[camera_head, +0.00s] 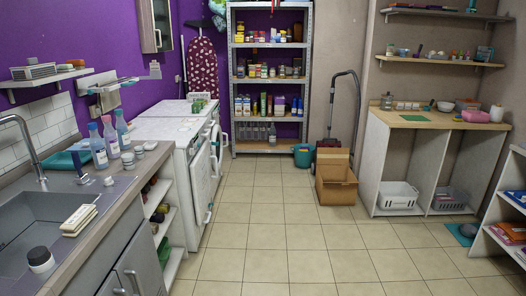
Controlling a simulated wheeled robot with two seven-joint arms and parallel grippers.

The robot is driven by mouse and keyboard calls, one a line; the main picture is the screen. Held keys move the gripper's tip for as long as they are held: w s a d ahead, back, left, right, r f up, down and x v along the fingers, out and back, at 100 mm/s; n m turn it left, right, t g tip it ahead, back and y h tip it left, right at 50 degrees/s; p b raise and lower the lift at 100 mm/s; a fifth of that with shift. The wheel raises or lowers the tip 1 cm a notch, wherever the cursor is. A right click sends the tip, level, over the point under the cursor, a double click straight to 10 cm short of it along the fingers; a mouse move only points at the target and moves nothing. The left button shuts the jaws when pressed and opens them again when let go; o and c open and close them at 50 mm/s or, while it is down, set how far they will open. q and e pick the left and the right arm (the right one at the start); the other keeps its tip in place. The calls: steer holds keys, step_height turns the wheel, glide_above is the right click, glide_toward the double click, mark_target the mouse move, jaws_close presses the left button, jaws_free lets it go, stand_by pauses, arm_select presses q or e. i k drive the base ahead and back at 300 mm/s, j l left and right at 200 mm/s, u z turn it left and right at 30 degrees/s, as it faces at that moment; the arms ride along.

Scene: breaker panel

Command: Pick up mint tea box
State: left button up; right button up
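I cannot pick out a mint tea box for certain; the packages in view are too small to read. Several upright boxes and cartons (263,103) stand on a lower level of the metal shelving unit (233,62) at the back. Small jars and packages (262,70) stand on the level above. A small green and white box-like item (200,97) is on top of the white machines at the left. Neither of my grippers shows in the head view.
A sink counter (117,210) with bottles (110,137) runs along the left, beside white machines (170,130). An open cardboard box (336,187), a teal bucket (303,156) and a vacuum cleaner stand near the back. A wooden-topped table (425,119) is at right. The middle tiled floor (270,225) is clear.

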mark_target(196, 107)
steer(key=i, duration=2.1)
steer(key=i+l, duration=0.1)
steer(key=i, duration=2)
steer(key=i+u, duration=0.4)
steer(key=i+l+u, duration=0.3)
steer(key=i+u, duration=0.15)
steer(key=i+l+u, duration=1.2)
steer(key=l, duration=0.4)
steer(key=k+j, duration=0.05)
